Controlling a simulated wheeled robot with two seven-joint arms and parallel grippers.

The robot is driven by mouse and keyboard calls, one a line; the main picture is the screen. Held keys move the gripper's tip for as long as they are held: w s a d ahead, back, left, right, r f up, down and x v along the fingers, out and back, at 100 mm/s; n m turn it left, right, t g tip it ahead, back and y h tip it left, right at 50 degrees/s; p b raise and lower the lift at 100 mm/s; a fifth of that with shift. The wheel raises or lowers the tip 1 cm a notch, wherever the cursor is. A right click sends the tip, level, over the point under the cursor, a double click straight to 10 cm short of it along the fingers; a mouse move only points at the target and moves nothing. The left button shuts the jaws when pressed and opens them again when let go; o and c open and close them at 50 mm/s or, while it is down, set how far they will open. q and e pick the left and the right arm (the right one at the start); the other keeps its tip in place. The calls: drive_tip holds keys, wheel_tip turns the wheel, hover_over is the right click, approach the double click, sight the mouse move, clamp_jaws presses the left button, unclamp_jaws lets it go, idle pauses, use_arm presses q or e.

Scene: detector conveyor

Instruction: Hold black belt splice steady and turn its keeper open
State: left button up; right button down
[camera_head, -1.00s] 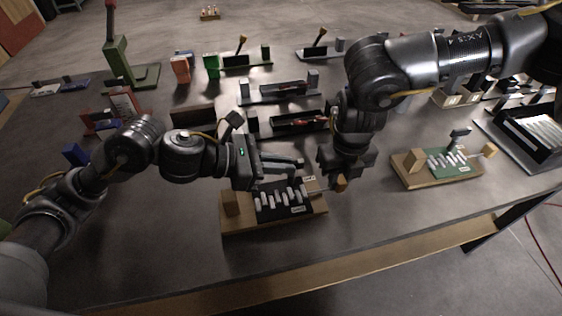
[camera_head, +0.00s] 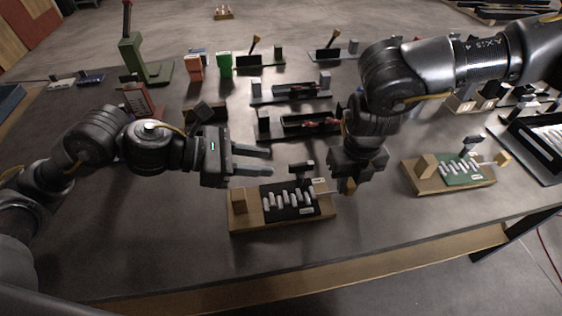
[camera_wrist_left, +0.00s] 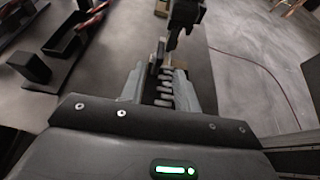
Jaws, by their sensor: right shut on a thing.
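The black belt splice (camera_head: 268,213) lies on a wooden base near the front of the table, with a row of pale links on its black pad. A small black upright piece (camera_head: 302,168), which looks like its keeper, stands at its back edge. My left gripper (camera_head: 271,161) is open and empty, above and behind the splice, left of the black piece. In the left wrist view, its two fingers stand apart in front of the link row (camera_wrist_left: 166,88). My right gripper (camera_head: 347,181) is shut at the splice's right end, on a wooden end handle (camera_head: 348,187) that it partly hides.
A similar green splice board (camera_head: 457,171) sits to the right. Dark trays (camera_head: 300,123) with tools stand behind the splice. A green lever stand (camera_head: 148,69) is at the back left. The table front left of the splice is clear.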

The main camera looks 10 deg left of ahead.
use_arm(q)
drive_tip(key=shift+v, duration=2.4)
use_arm(e)
drive_tip(key=c, duration=1.2)
unclamp_jaws()
drive_tip(key=shift+r, duration=0.1)
